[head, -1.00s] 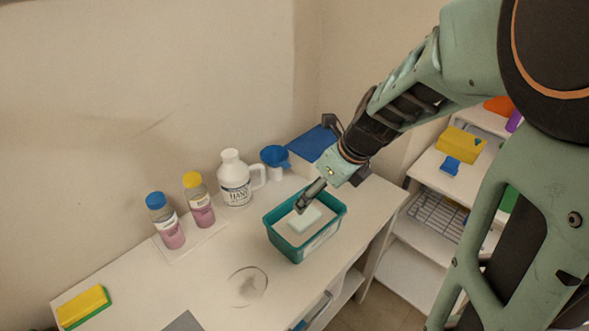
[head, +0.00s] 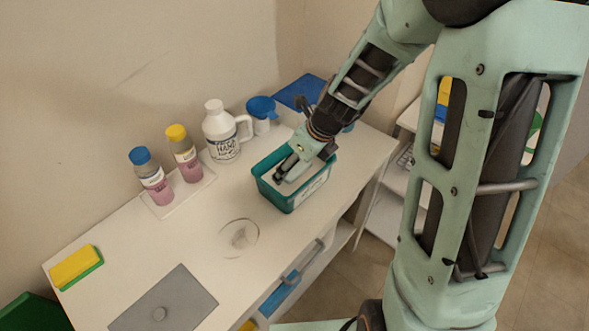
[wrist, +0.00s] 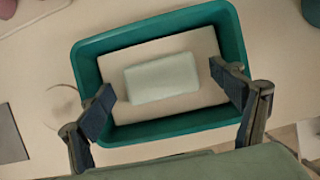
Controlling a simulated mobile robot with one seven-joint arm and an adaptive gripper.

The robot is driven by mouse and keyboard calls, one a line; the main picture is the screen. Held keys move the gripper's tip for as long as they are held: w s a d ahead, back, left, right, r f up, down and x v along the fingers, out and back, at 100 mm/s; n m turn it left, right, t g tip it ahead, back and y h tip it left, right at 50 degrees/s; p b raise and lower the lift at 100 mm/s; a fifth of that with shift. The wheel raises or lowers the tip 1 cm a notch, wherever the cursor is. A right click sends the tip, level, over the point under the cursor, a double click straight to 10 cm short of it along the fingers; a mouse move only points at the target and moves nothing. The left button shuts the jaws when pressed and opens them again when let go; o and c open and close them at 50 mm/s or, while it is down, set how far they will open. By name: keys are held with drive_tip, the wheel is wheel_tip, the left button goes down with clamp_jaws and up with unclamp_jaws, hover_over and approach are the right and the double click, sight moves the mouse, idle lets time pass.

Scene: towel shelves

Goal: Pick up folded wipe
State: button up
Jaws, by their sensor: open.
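The folded wipe (wrist: 161,78) is a pale, whitish-green rectangle. It lies flat on a beige surface inside the teal bin (wrist: 92,46), seen whole in the wrist view. My gripper (wrist: 170,98) is open, with one finger left of the wipe and one to its right, both apart from it. In the head view my gripper (head: 284,177) reaches down into the teal bin (head: 290,202) and hides most of what lies inside. How far the fingertips are above the wipe is hard to tell.
A white jug (head: 222,130), a blue funnel (head: 262,108) and two pink bottles with blue (head: 154,177) and yellow (head: 184,153) caps stand behind and left of the bin. A yellow-green sponge (head: 76,266) and a grey plate (head: 164,302) lie left. The bin walls surround the wipe.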

sight(296, 168)
drive_tip(key=c, duration=0.9)
drive_tip(key=shift+c, duration=0.2)
wheel_tip(296, 168, up, 10)
drive_tip(key=p, duration=0.2)
drive_tip(key=shift+o, duration=1.4)
drive_tip(key=c, duration=0.5)
